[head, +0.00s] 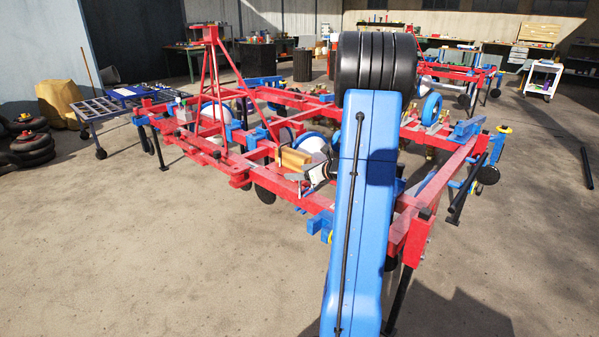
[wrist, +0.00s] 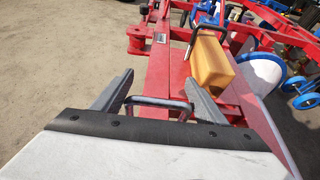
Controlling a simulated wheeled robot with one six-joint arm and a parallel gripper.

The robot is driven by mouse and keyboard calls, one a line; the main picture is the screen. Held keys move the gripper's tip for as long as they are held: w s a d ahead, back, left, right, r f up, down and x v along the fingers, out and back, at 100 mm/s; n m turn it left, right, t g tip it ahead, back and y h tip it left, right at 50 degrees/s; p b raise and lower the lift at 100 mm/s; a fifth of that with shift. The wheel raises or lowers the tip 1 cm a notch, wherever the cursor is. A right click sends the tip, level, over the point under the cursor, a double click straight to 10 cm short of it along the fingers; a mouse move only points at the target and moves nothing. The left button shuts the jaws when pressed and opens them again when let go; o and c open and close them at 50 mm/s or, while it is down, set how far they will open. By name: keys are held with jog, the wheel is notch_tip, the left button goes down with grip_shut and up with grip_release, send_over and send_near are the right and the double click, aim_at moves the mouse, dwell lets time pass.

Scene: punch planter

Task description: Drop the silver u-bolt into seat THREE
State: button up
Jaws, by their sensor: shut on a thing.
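In the wrist view the two grey fingers of my gripper (wrist: 156,96) stand apart with the u-bolt (wrist: 158,102) spanning between them. It shows as a grey bar with bent ends, and its legs are mostly hidden. It is over or near a red beam (wrist: 178,75) of the planter frame; I cannot tell the height. In the head view my gripper is small and partly hidden by my blue arm, near the red frame (head: 235,165). A small label plate (wrist: 160,37) on the frame is unreadable. I cannot make out which place is seat THREE.
A yellow-orange box (wrist: 212,66) stands on the beam just beyond the right finger; it also shows in the head view (head: 293,160). A white disc with a blue rim (wrist: 262,75) is to the right. A red tower (head: 213,85) rises at left. Open floor surrounds the frame.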

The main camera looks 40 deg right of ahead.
jog(key=shift+f, duration=3.2)
jog(key=shift+r, duration=0.2)
notch_tip(320, 180, up, 9)
jog(key=shift+f, duration=0.2)
dwell(2.2)
jog(key=shift+f, duration=0.45)
dwell(1.3)
